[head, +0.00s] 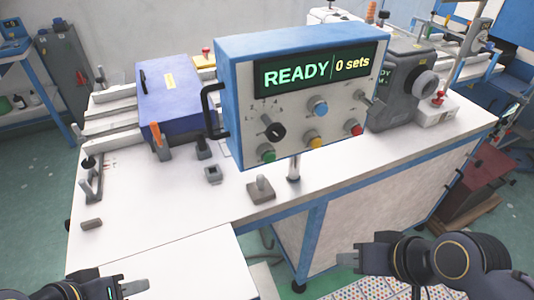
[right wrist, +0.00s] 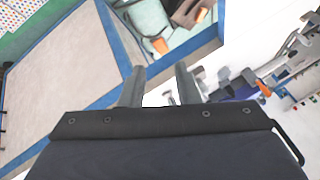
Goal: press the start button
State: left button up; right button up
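A blue and grey control box (head: 302,95) stands on the white worktable, its display reading "READY" and "0 sets". Its front has a green button (head: 267,153), a yellow button (head: 314,141), a blue button (head: 318,107), a red button (head: 354,128) and a black knob (head: 274,131). The button labels are too small to read. My left gripper (head: 135,287) is at the bottom left, away from the box; its opening is unclear. My right gripper (head: 345,256) is low at the right, below the box and apart from it. Its fingers stand apart and empty in the right wrist view (right wrist: 158,88).
A blue-purple box (head: 180,100) with an orange-handled clamp stands left of the control box. A grey machine head (head: 400,85) is behind its right side. A small grey block with a peg (head: 261,190) sits at the table's front edge. The white front-left surface (head: 170,265) is clear.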

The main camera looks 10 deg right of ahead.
jog(key=shift+c, duration=0.3)
grip_shut()
dwell(1.7)
